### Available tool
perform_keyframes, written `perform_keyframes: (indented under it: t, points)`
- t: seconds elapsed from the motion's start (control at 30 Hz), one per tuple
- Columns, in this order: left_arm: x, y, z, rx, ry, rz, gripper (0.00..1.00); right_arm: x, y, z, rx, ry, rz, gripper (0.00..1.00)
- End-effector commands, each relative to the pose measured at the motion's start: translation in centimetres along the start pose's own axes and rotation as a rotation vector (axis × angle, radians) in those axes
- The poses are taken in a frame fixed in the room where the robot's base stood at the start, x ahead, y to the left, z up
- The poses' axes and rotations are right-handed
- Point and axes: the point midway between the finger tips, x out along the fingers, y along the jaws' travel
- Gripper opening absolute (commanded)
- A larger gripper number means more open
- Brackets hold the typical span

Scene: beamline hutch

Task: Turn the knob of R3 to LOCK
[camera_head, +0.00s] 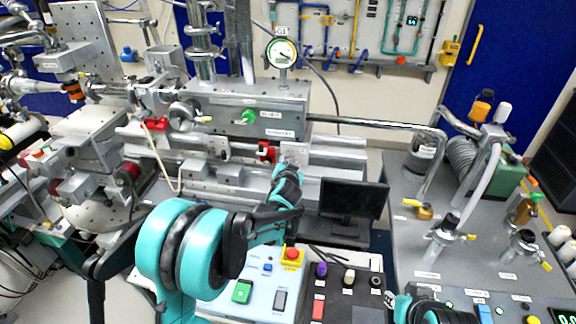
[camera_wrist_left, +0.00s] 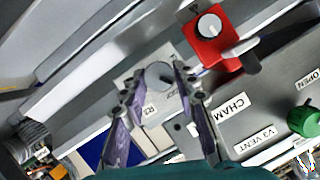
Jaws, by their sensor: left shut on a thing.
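The R3 knob (camera_wrist_left: 158,75) is a round grey knob on a light grey block, with an R3 label (camera_wrist_left: 151,110) beside it in the left wrist view. My left gripper (camera_wrist_left: 160,80) has its two fingers on either side of the knob and is shut on it. In the head view my left gripper (camera_head: 287,170) reaches the rail below the grey chamber box and largely hides the knob. The knob's pointer direction is too small to read. My right gripper is not in view; only part of my right arm shows at the bottom right.
A red block with a pale knob (camera_wrist_left: 209,25) sits close beside R3. A green knob (camera_wrist_left: 303,120) is on the chamber box (camera_head: 237,117). A dark monitor (camera_head: 352,199) stands right of the left gripper. A control panel with a red button (camera_head: 292,254) lies in front.

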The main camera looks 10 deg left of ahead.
Motion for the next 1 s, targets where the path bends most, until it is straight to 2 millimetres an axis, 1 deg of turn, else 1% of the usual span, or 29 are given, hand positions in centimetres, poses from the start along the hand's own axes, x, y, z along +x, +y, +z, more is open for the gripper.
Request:
perform_keyframes:
  t: [0.03, 0.2, 0.5, 0.73, 1.0]
  points:
    - [0.1, 0.3, 0.1, 0.041, 0.001, -0.014, 0.0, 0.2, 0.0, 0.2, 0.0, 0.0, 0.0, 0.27]
    - [0.1, 0.4, 0.1, 0.185, 0.002, -0.075, 0.0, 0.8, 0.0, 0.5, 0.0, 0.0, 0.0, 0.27]
    - [0.1, 0.5, 0.2, 0.388, 0.001, -0.16, 0.0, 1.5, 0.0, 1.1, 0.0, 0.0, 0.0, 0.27]
    - [0.1, 0.5, 0.2, 0.479, 0.001, -0.197, 0.0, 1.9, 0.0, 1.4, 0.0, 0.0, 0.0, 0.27]
    - [0.1, 0.4, 0.2, 0.518, -0.001, -0.215, 0.0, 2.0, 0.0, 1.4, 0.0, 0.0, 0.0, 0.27]
